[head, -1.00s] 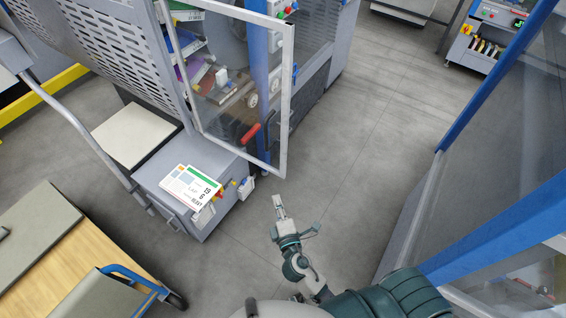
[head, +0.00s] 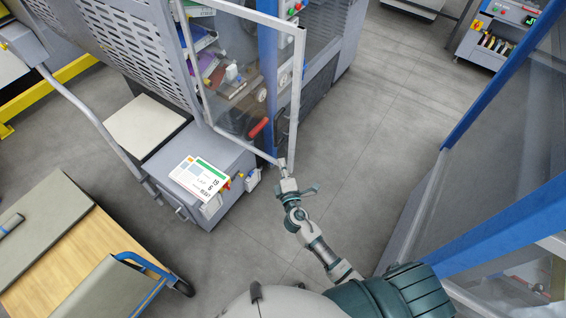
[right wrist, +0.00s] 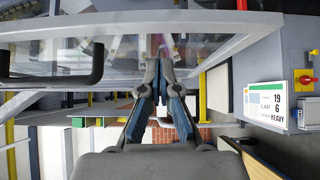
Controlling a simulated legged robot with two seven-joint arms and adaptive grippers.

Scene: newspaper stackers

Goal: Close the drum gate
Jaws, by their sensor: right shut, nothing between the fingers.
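The drum gate is a clear panel in a pale grey frame (head: 299,90). It stands open, swung out from the grey machine on the left. A red handle (head: 258,128) shows at or through the lower part of the panel. My right gripper (head: 283,163) is shut and empty at the gate's lower outer corner; I cannot tell whether it touches the frame. In the right wrist view, my closed fingertips (right wrist: 158,65) are close to the gate's frame (right wrist: 215,55), with a dark bar handle (right wrist: 95,65) to the left. My left gripper is out of view.
A grey box with a printed label (head: 200,178) juts out below the gate. A wooden-topped cart (head: 75,255) with a blue handle stands at lower left. A blue-framed clear guard (head: 490,130) is on the right. The floor (head: 370,110) between is clear.

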